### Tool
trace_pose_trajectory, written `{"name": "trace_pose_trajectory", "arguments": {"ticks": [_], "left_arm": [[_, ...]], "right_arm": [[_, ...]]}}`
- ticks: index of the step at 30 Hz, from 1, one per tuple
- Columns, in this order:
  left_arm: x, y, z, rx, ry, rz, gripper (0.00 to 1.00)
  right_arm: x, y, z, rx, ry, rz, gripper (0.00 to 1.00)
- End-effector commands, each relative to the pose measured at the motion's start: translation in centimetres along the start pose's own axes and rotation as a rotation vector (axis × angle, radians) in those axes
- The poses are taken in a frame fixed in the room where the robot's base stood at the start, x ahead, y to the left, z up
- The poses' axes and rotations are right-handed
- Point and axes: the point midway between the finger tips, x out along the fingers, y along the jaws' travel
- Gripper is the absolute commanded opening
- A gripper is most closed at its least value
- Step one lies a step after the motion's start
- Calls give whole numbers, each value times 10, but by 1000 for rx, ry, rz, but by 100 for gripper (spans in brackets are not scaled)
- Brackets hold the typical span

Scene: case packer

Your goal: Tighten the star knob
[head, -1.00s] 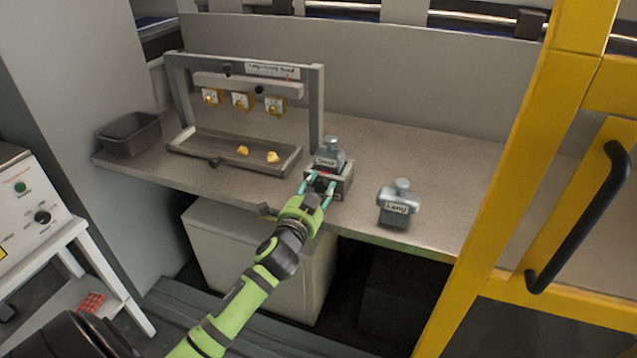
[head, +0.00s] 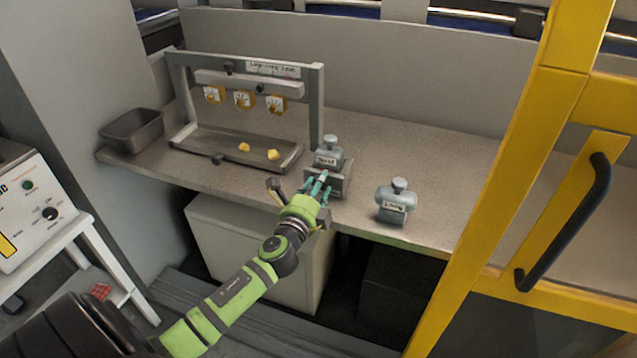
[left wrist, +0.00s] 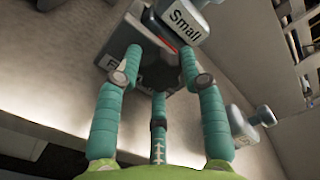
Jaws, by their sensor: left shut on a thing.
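My left gripper (head: 319,180) is at the front of a small grey fixture (head: 341,182) on the bench's front edge. A grey block labelled "Small" (head: 329,158) sits upright in the fixture; it also shows in the left wrist view (left wrist: 185,22). In that view my left gripper (left wrist: 160,68) has its teal fingers around a dark knob (left wrist: 160,78) on the fixture's front face. The fingers are shut on this star knob and hide part of its outline. My right gripper is not in view.
A second grey block (head: 397,203) with a label stands right of the fixture. A framed rack (head: 318,105) with yellow tags and a tray (head: 190,148) stands to the left, and a dark bin (head: 132,130) at far left. A yellow frame (head: 500,200) closes off the right.

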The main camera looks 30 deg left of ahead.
Motion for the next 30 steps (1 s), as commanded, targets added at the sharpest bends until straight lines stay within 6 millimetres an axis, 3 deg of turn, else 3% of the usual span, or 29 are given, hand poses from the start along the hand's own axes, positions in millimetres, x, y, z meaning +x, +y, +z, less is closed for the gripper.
{"name": "trace_pose_trajectory", "arguments": {"ticks": [18, 30], "left_arm": [[2, -5, 5, 550, -11, -1, 8], [2, -7, 5, 728, -14, -4, 8]], "right_arm": [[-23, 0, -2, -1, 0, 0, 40], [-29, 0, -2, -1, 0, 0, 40]]}}
